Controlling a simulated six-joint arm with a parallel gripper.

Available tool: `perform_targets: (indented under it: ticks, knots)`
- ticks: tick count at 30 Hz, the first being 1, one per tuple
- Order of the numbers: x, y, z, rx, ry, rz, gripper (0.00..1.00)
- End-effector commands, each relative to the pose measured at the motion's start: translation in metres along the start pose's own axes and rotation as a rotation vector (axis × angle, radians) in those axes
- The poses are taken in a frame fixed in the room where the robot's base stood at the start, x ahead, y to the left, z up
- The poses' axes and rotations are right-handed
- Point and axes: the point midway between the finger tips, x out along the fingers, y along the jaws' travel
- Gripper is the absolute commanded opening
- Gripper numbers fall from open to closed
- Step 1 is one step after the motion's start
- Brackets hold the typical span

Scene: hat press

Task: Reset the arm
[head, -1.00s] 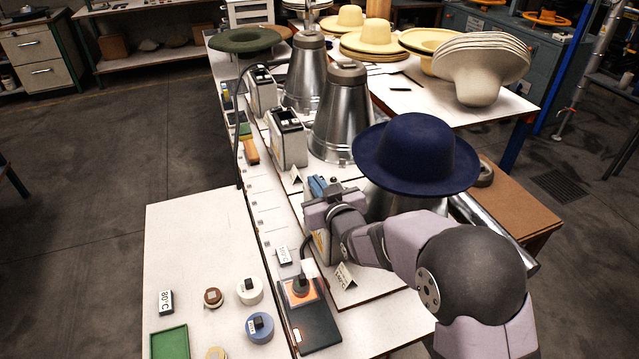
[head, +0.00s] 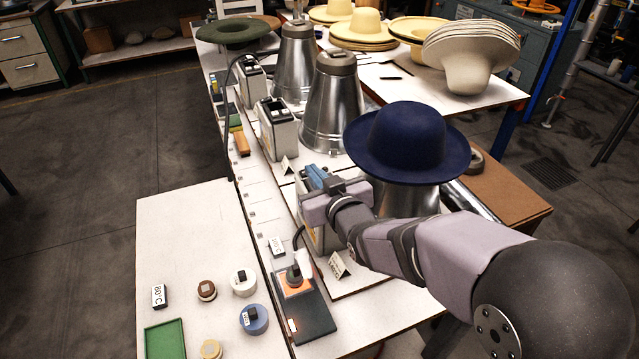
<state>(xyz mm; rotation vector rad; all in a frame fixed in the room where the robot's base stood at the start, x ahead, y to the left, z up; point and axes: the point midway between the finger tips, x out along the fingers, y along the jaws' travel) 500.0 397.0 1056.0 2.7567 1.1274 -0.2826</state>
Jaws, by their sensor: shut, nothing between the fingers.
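My gripper (head: 318,180) is at the middle of the workbench, with its blue fingers shut and empty. It is above the nearest control box (head: 312,232), which it partly hides, just left of the metal form under the navy hat. My arm reaches in from the lower right. The navy felt hat (head: 408,140) sits on the nearest metal form (head: 405,200). I cannot tell whether the gripper touches the box.
Two bare metal cones (head: 333,105) stand farther back, with control boxes (head: 277,128) beside them. A black pad with an orange square (head: 305,310) lies in front. Round pots (head: 254,320), an 80°C block (head: 158,296) and a green tray (head: 165,340) are at lower left. Stacked hats (head: 470,55) stand behind.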

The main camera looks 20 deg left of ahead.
Motion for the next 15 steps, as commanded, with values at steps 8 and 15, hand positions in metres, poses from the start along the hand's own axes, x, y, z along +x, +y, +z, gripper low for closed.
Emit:
perform_targets:
  ticks: [8, 15]
  knots:
    - [-0.026, 0.0, 0.0, 0.001, 0.001, 0.001, 0.0]
    - [-0.032, 0.0, 0.0, 0.0, 0.0, 0.001, 0.0]
